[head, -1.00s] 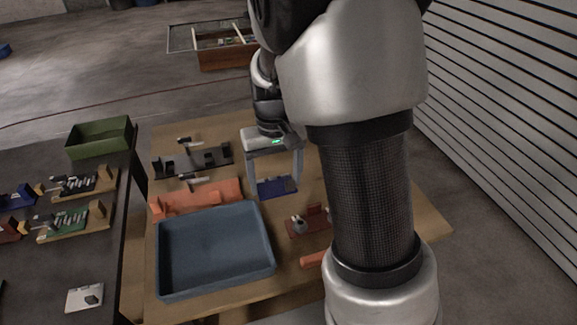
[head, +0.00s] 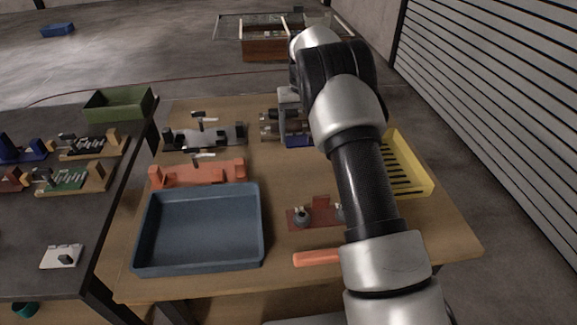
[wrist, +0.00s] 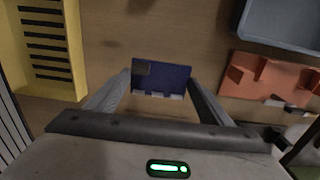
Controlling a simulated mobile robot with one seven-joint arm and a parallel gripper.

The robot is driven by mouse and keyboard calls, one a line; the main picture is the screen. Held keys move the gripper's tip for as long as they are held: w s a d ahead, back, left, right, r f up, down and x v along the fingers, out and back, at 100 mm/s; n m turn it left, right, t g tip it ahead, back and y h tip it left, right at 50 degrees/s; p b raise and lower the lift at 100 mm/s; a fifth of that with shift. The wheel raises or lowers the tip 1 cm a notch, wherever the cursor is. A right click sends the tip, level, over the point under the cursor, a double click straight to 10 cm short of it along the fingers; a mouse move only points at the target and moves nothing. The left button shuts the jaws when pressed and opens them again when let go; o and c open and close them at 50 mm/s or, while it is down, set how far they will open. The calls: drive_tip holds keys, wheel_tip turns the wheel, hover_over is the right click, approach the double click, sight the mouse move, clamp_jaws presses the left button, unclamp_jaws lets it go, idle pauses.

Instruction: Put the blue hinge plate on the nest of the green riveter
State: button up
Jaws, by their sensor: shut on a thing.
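The blue hinge plate (wrist: 170,78) is between the two fingertips of my gripper (wrist: 161,83) in the wrist view, over the wooden table. A dark grey patch shows on its left part and light notches along its near edge. In the head view the plate (head: 297,140) shows under my gripper (head: 291,128), partly hidden by my arm. A green fixture with several small metal parts, on a wooden base (head: 72,179), stands on the dark table at left; it may be the green riveter. Its nest is too small to make out.
A blue-grey tray (head: 200,262), an orange fixture (head: 198,174) and a dark grey fixture (head: 212,137) lie on the wooden table. A yellow slotted tray (head: 410,166) is at right. A green bin (head: 118,105) stands on the dark table. A gap separates the tables.

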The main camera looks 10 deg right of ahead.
sight(299, 166)
drive_tip(key=shift+w+f, duration=0.65)
drive_tip(key=shift+f, duration=0.25)
wheel_tip(299, 166, down, 10)
drive_tip(key=shift+d+r+b, duration=0.1)
drive_tip(key=shift+r+b, duration=0.15)
drive_tip(key=shift+b, duration=0.4)
drive_tip(key=shift+f, duration=0.25)
drive_tip(key=o, duration=1.2)
drive_tip(key=shift+r, duration=0.1)
